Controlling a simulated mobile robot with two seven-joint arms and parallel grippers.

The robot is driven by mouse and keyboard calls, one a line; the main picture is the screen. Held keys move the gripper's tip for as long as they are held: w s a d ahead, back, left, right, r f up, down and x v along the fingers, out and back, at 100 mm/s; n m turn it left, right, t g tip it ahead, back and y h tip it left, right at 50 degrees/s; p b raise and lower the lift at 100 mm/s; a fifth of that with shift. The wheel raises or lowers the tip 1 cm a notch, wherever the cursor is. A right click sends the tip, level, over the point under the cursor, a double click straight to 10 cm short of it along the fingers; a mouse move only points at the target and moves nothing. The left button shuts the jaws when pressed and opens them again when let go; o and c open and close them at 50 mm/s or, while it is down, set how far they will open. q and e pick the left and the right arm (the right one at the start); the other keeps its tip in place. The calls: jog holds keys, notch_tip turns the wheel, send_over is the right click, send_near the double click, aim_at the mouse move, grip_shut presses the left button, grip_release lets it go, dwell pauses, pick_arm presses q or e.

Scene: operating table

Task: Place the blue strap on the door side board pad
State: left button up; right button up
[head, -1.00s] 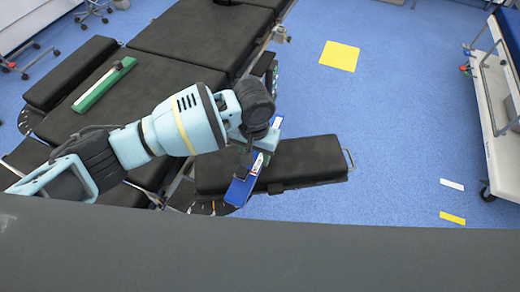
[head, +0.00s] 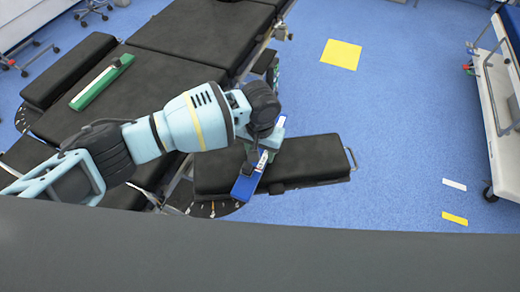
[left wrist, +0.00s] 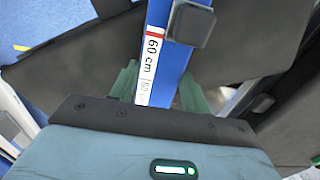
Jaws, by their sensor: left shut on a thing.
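The blue strap (head: 247,184) has a white label and lies across the left part of the black side board pad (head: 312,158), which sticks out to the right of the operating table. My left gripper (head: 265,148) is over this pad, shut on the strap. In the left wrist view the strap (left wrist: 178,58) runs up between the pale green fingers (left wrist: 160,88), with a "60 cm" label and a dark block on it. I cannot tell whether the strap touches the pad. My right gripper is not in view.
A green strap (head: 102,82) lies on the black operating table (head: 180,45). Another black side pad (head: 70,70) is on the table's far left side. A trolley (head: 496,90) stands at the right. Blue floor with a yellow square (head: 341,54) lies clear between them.

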pick_arm(q)
jog(key=shift+f, duration=0.1)
jog(key=o, duration=1.1)
jog(key=shift+c, duration=0.2)
notch_tip(320, 180, up, 12)
jog(key=p, duration=0.1)
jog(key=shift+p, duration=0.3)
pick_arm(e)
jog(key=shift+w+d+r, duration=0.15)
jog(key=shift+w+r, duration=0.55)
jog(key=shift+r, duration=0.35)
